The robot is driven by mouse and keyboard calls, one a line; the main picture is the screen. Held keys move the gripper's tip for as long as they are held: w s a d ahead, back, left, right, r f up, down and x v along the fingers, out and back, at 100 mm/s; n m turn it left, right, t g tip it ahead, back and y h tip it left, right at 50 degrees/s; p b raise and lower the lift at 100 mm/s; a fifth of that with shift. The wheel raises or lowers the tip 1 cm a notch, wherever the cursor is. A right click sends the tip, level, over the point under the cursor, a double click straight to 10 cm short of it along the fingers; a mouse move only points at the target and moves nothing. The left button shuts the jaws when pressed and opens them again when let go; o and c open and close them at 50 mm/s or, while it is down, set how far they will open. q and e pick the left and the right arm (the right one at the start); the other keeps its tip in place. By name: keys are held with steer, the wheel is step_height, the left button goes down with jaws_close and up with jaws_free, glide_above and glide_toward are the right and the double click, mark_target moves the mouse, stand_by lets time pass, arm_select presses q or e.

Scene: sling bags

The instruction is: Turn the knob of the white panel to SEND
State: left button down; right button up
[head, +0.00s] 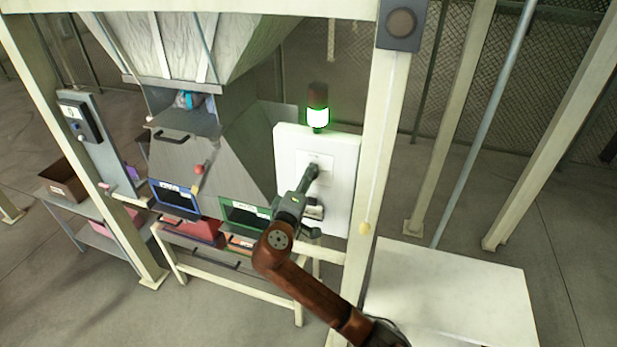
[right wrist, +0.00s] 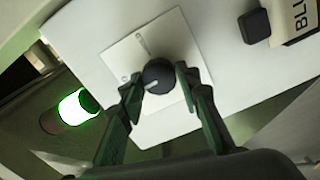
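The white panel (head: 342,205) stands upright beside a cream post in the head view. A square plate (right wrist: 112,62) on it carries a dark round knob (right wrist: 158,75) with a pale pointer line. The plate's marks are too small to read. My right gripper (head: 314,170) reaches the plate in the head view and covers the knob there. In the right wrist view, the right gripper (right wrist: 160,78) has one green finger on each side of the knob, its tips close against it. My left gripper is not in view.
A lamp (head: 317,117) glows green on top of the panel. A small black block (right wrist: 254,26) and a partly cut-off label (right wrist: 298,24) sit on the panel. A pale table (head: 450,290) stands at the lower right. The hopper (head: 235,150) and bins are to the left.

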steer(key=o, duration=0.4)
steer(key=v, duration=1.2)
